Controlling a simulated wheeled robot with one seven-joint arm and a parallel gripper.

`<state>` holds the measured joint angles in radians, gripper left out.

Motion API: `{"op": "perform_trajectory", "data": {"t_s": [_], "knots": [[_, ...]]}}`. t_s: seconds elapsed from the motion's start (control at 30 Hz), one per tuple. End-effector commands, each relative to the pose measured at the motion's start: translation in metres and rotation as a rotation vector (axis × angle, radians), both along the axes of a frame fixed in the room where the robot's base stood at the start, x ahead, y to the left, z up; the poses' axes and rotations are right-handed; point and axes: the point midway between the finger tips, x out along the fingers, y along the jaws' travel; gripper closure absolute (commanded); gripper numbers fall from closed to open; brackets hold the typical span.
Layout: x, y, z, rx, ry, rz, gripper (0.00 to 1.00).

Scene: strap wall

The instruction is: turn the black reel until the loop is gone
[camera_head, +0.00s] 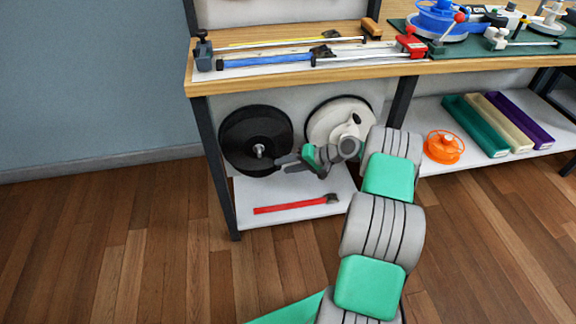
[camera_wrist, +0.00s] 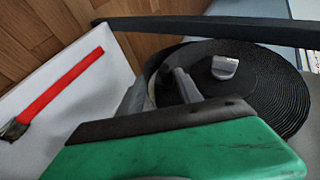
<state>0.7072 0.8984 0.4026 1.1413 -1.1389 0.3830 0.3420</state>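The black reel (camera_head: 240,134) hangs upright under the bench at the left, with a pale grey knob (camera_head: 258,150) near its middle. In the wrist view the black reel (camera_wrist: 275,95) shows wound strap in rings, and its grey knob (camera_wrist: 225,67) stands out from the face. My gripper (camera_head: 283,163) is at the reel's lower right in the head view.
A white reel (camera_head: 325,115) hangs right of the black one, partly behind my arm. A red strap (camera_head: 285,208) with a dark end lies on the white lower shelf; it also shows in the wrist view (camera_wrist: 70,82). A dark bench leg (camera_head: 215,165) stands left of the reel.

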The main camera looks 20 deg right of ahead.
Motion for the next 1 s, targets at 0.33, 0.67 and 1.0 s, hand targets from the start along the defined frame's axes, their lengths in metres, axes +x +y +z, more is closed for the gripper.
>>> {"op": "perform_trajectory", "data": {"t_s": [0.33,0.67,1.0], "knots": [[-0.021,-0.030,0.025,-0.001,-0.002,-0.007,0.59],[-0.042,-0.054,0.042,0.000,0.000,-0.002,0.59],[-0.041,-0.053,0.042,0.000,0.000,-0.002,0.59]]}}
